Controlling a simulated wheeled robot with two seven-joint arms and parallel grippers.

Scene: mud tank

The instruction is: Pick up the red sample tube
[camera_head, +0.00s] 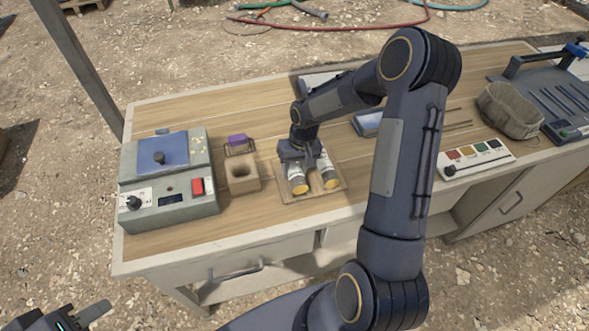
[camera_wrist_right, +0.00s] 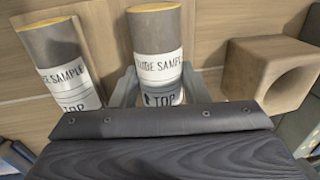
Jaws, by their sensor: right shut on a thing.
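Two grey sample tubes with white labels and yellow ends are at the middle of the bench; I see no red on either. My right gripper (camera_head: 297,166) is shut on the sample tube (camera_head: 297,180) nearer the wooden block. In the right wrist view that tube (camera_wrist_right: 156,60) stands between the fingers (camera_wrist_right: 158,88), its label reading "TOP". The other tube (camera_head: 326,172) is close beside it, outside the fingers, and also shows in the wrist view (camera_wrist_right: 68,70). Whether the held tube touches the tray (camera_head: 340,186) is unclear. My left gripper (camera_head: 82,318) is partly cut off at the lower left.
A wooden block with a hole (camera_head: 241,182) is left of the tubes, with a purple object (camera_head: 238,139) behind it. A grey control box (camera_head: 168,187) stands at the left. A colour-button panel (camera_head: 474,159) and a pouch (camera_head: 508,110) are at the right.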

